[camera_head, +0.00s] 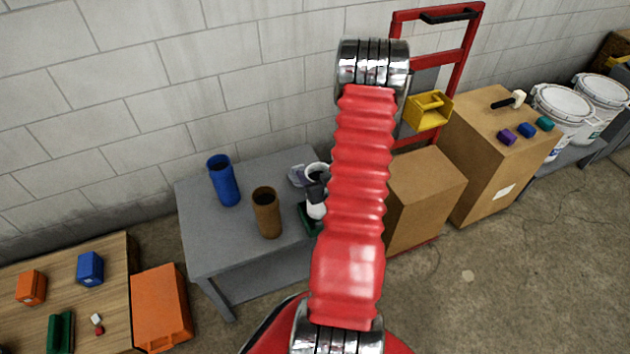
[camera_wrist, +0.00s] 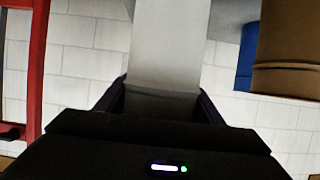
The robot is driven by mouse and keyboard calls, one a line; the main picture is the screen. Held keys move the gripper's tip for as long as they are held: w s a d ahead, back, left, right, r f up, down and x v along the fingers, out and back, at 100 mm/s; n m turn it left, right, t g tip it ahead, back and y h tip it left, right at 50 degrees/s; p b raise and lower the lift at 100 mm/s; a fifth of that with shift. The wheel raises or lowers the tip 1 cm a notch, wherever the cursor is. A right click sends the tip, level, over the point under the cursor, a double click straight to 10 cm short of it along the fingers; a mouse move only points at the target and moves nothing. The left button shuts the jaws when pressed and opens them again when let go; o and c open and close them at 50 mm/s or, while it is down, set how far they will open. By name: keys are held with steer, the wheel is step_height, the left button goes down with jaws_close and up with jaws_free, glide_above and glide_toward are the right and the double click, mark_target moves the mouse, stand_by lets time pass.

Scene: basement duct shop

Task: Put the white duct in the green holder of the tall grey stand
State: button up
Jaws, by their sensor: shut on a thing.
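The white duct (camera_head: 317,211) is upright at the right end of the grey stand (camera_head: 205,237), partly hidden by my red arm. My gripper (camera_head: 318,188) is shut on the white duct; in the wrist view the duct (camera_wrist: 170,45) runs up from between my dark fingers (camera_wrist: 163,98). A dark green piece, seemingly the green holder (camera_head: 307,219), shows at the duct's lower end. Most of it is hidden, so I cannot tell whether the duct is inside it or only above or beside it.
A brown duct (camera_head: 266,213) and a blue duct (camera_head: 223,181) stand left of the white duct. A greyish object (camera_head: 297,177) lies just behind it. A red hand truck (camera_head: 455,62) and cardboard boxes (camera_head: 428,190) stand to the right. A wooden table (camera_head: 105,263) is at lower left.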

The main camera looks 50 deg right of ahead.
steer(key=shift+s+f, duration=0.1)
steer(key=shift+f, duration=2.1)
steer(key=o, duration=1.7)
steer(key=shift+c, duration=0.2)
steer(key=v, duration=1.2)
